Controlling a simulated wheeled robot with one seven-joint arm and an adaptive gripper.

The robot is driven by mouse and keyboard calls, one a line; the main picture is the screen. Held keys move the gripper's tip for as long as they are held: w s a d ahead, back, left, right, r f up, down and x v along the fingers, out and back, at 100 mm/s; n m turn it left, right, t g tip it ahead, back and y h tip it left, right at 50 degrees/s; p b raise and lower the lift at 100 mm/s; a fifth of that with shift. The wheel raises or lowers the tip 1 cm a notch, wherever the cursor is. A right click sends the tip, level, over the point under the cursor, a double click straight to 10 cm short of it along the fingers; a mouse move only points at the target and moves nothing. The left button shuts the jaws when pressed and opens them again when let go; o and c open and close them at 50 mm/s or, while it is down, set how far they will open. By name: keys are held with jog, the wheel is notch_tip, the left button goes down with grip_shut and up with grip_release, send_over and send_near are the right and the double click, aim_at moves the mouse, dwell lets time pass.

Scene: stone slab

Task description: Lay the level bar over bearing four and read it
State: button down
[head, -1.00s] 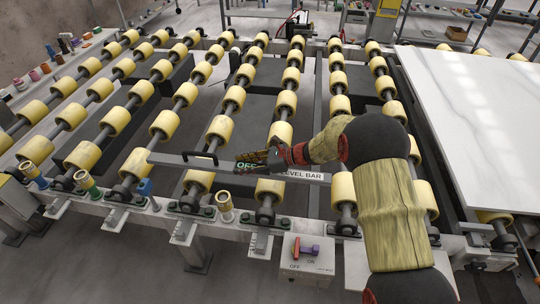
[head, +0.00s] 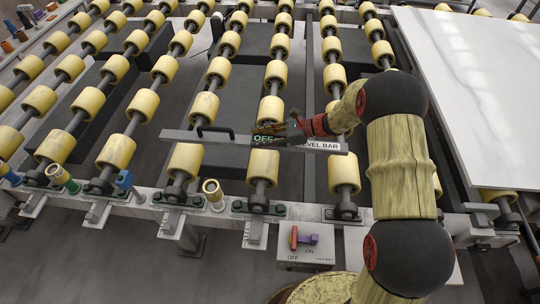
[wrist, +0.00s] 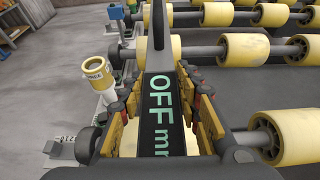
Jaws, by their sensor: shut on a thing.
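The level bar (head: 188,137) is a long grey bar with a dark handle (head: 213,130), a "LEVEL BAR" label and a dark display. My gripper (head: 272,131) is shut on the bar near its display and holds it across the rollers. In the wrist view, the gripper (wrist: 162,105) has its fingers on both sides of the bar, and the display (wrist: 160,112) reads "OFF" with partly hidden letters below. Bearings, such as one (head: 258,206), sit along the near rail at the roller ends. I cannot tell which is bearing four, nor whether the bar touches the rollers.
A switch box (head: 305,247) marked OFF and ON hangs below the near rail (head: 230,217). A yellow-rimmed cup (head: 213,193) and other small items stand along the rail. A large white slab (head: 468,90) lies at the right. Dark gaps separate the roller rows.

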jog(key=d+f, duration=0.1)
jog(key=f, duration=0.1)
jog(key=s+d+f+b, duration=0.1)
jog(key=d+f, duration=0.1)
jog(key=shift+f, duration=0.1)
jog(key=f, duration=0.1)
jog(key=f+b, duration=0.2)
jog(key=f, duration=0.1)
jog(key=shift+d, duration=0.35)
jog(key=shift+r, duration=0.15)
jog(key=c, duration=1.7)
grip_release()
jog(key=shift+s+f, duration=0.1)
jog(key=shift+f, duration=0.15)
jog(key=shift+c, duration=0.2)
jog(key=o, duration=0.4)
jog(key=shift+c, duration=0.2)
jog(key=shift+o, duration=0.6)
jog(key=shift+r, duration=0.1)
